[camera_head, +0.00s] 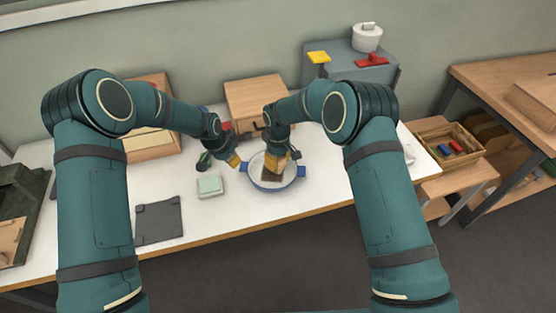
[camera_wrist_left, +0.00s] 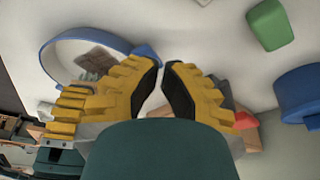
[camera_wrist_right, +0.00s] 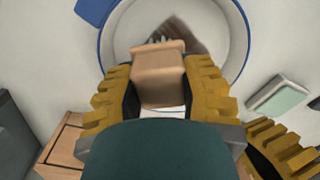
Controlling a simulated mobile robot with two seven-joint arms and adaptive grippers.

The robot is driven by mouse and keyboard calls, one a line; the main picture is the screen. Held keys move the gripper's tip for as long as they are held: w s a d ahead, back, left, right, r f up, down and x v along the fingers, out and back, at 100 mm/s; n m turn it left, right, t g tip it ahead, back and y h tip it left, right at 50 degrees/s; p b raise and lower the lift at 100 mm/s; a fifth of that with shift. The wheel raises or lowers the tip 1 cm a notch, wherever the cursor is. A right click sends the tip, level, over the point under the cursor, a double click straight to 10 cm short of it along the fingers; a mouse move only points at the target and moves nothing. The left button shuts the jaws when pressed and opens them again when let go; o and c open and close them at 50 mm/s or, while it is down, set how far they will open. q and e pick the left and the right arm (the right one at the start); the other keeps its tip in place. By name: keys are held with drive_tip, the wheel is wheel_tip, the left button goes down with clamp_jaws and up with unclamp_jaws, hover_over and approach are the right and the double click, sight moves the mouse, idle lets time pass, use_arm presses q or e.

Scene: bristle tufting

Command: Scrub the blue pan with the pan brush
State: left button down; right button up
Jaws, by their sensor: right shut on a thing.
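The blue pan (camera_head: 257,180) stands on the white table, with a pale inside and blue handles. Its rim also shows in the left wrist view (camera_wrist_left: 90,37) and the right wrist view (camera_wrist_right: 104,50). My right gripper (camera_head: 283,155) is shut on the wooden handle of the pan brush (camera_wrist_right: 158,75) above the pan.
A pale green block (camera_head: 210,185) and a dark grey plate (camera_head: 159,221) lie left of the pan. A wooden box (camera_head: 256,98) stands behind it. A wooden tray (camera_head: 446,140) with coloured blocks is at right. The table in front of the pan is clear.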

use_arm(q)
drive_tip(key=shift+f, duration=2.05)
use_arm(e)
drive_tip(key=shift+f, duration=1)
idle(0.8)
drive_tip(key=shift+w+a, duration=0.15)
drive_tip(key=shift+a, duration=0.8)
drive_tip(key=shift+w+a, duration=0.1)
drive_tip(key=shift+a, duration=0.8)
drive_tip(key=shift+d, duration=0.1)
